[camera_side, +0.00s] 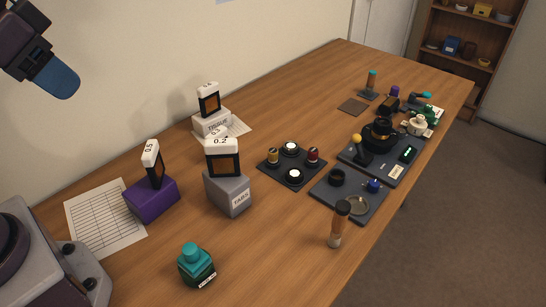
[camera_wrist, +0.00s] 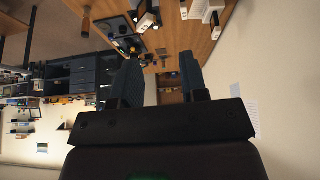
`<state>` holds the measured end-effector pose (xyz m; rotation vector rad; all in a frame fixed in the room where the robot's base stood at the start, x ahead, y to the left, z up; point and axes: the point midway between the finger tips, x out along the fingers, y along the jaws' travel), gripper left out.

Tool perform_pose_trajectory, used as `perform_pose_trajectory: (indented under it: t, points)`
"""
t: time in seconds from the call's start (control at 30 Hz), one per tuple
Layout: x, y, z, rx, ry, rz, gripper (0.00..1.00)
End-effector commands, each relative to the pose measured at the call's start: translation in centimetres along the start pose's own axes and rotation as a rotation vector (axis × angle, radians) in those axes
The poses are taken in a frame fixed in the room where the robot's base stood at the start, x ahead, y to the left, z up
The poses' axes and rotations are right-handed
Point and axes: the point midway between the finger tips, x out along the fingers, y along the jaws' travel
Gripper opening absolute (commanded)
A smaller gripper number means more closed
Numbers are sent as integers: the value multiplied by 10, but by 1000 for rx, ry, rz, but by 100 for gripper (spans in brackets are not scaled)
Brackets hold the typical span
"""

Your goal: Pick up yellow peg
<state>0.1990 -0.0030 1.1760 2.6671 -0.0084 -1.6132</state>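The yellow peg (camera_side: 272,156) stands upright on the left part of a dark square tray (camera_side: 277,174) in the side view. A red peg (camera_side: 313,157) and two white-topped round pieces (camera_side: 294,175) share that tray. My gripper (camera_side: 68,88) is high at the upper left of the side view, far from the peg. In the wrist view my gripper (camera_wrist: 160,68) shows two blue fingers apart with nothing between them. I cannot make out the yellow peg for sure in the wrist view.
A grey TABS box (camera_side: 230,193), a purple box (camera_side: 152,200) and a white box (camera_side: 212,122) carry upright labelled frames. A teal-capped bottle (camera_side: 196,265) and a brown-topped vial (camera_side: 338,223) stand nearer the front. More dark trays (camera_side: 340,208) lie right of the peg's tray.

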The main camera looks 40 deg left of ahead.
Motion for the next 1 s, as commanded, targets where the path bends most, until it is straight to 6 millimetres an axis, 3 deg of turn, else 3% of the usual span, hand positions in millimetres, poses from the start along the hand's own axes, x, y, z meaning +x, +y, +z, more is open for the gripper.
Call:
perform_pose_trajectory:
  t: [0.13, 0.27, 0.4, 0.6, 0.8, 1.0]
  points:
    - [15, 21, -18, -124, -71, 107, 40]
    - [40, 50, -48, -336, -167, 263, 40]
    - [74, 78, -85, -604, -273, 426, 40]
    - [136, 103, -138, -1040, -413, 625, 40]
    - [218, 104, -181, -1535, -532, 774, 40]
    - [310, 82, -197, -2051, -606, 859, 40]
